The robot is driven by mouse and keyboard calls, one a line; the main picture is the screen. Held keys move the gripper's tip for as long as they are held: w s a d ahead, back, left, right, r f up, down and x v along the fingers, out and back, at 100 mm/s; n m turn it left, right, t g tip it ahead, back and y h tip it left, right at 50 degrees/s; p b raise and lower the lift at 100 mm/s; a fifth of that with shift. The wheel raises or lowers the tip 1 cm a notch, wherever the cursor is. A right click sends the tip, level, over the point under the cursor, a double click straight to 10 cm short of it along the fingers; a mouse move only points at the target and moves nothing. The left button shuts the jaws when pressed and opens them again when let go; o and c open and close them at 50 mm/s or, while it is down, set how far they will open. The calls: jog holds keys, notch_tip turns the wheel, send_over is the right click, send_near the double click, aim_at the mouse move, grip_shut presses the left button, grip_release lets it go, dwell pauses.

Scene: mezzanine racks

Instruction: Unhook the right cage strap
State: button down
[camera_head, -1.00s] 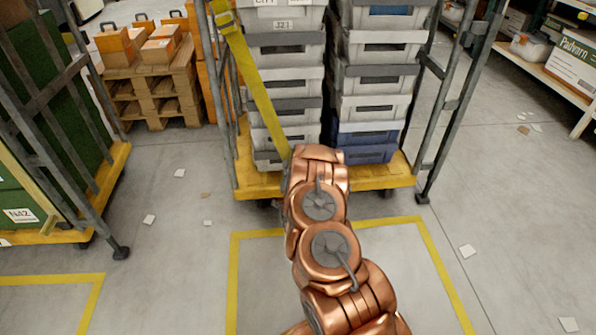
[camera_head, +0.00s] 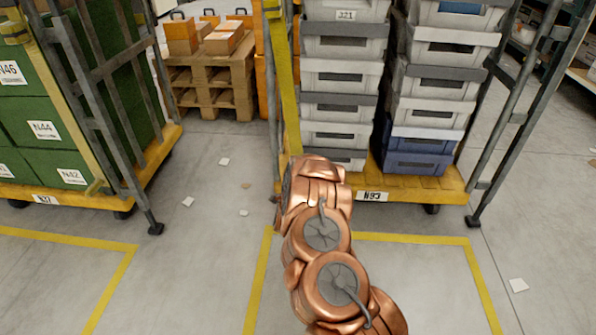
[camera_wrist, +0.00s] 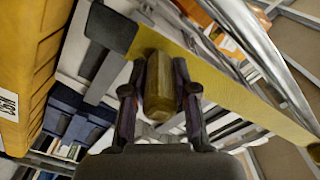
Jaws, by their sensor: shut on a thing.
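The yellow strap (camera_head: 287,85) runs in the head view from the top of the cage's left post down to behind my copper arm. The roll cage (camera_head: 420,188) has a yellow base, grey posts and stacks of grey and blue totes. My gripper is hidden behind the arm in the head view. In the wrist view my gripper (camera_wrist: 160,92) is shut on a yellow-brown end piece (camera_wrist: 160,85) of the strap. The strap band (camera_wrist: 225,85) crosses behind the fingers there. No strap shows on the cage's right post (camera_head: 525,110).
Another cage (camera_head: 150,155) with green boxes stands at the left. A wooden pallet (camera_head: 212,85) with orange boxes is behind. Yellow floor lines (camera_head: 410,237) and paper scraps lie on the open floor in front. Shelving stands at the far right.

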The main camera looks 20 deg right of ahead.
jog(key=shift+r, duration=0.15)
jog(key=c, duration=0.9)
grip_release()
jog(key=shift+s+a+f, duration=0.2)
jog(key=shift+s+a, duration=0.05)
jog(key=shift+s, duration=0.2)
jog(key=v, duration=1.1)
jog(key=shift+r, duration=0.2)
